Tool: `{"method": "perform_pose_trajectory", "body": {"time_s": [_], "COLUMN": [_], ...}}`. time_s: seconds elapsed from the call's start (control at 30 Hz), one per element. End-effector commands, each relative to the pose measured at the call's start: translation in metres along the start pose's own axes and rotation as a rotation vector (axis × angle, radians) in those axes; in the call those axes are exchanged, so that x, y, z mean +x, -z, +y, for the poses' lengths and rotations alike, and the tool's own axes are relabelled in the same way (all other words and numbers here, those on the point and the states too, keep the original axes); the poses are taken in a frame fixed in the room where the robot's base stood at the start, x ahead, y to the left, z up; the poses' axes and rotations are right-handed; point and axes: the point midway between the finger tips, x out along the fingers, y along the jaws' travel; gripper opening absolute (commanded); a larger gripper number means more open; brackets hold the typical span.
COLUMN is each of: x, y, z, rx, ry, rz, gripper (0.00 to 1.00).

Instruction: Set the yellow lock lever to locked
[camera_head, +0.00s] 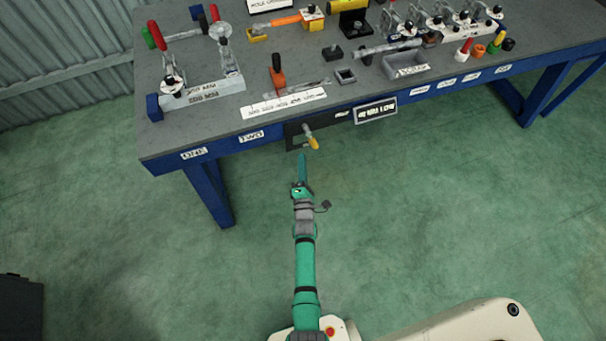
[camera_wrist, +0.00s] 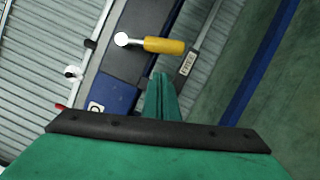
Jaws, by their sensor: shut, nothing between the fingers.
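The yellow lock lever (camera_head: 313,143) sticks out from a dark panel (camera_head: 293,131) on the bench's front edge, its yellow grip pointing down and slightly right. In the wrist view the lever (camera_wrist: 165,46) has a pale round hub at its left end and the yellow grip running right. My gripper (camera_head: 302,157) is shut and empty, just below and left of the grip's end in the head view. In the wrist view its fingertips (camera_wrist: 161,76) are together, a little below the yellow grip with a visible gap.
A grey workbench (camera_head: 230,122) with blue legs carries several clamps, handles and labelled fixtures. A framed sign plate (camera_head: 376,111) hangs on the bench front, right of the lever. The green floor (camera_head: 430,190) in front is clear.

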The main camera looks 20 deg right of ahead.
Motion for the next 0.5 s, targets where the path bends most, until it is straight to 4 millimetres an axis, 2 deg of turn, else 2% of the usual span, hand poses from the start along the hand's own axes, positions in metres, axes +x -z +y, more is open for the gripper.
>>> {"method": "perform_pose_trajectory", "body": {"time_s": [0.03, 0.2, 0.5], "x": [0.006, 0.019, 0.025], "y": [-0.008, -0.022, -0.029], "z": [0.0, 0.0, -0.001], "rx": [-0.001, -0.001, 0.001], "ry": [0.0, -0.001, 0.001], "rz": [-0.004, -0.004, -0.003], "gripper": [0.0, 0.0, 0.0]}}
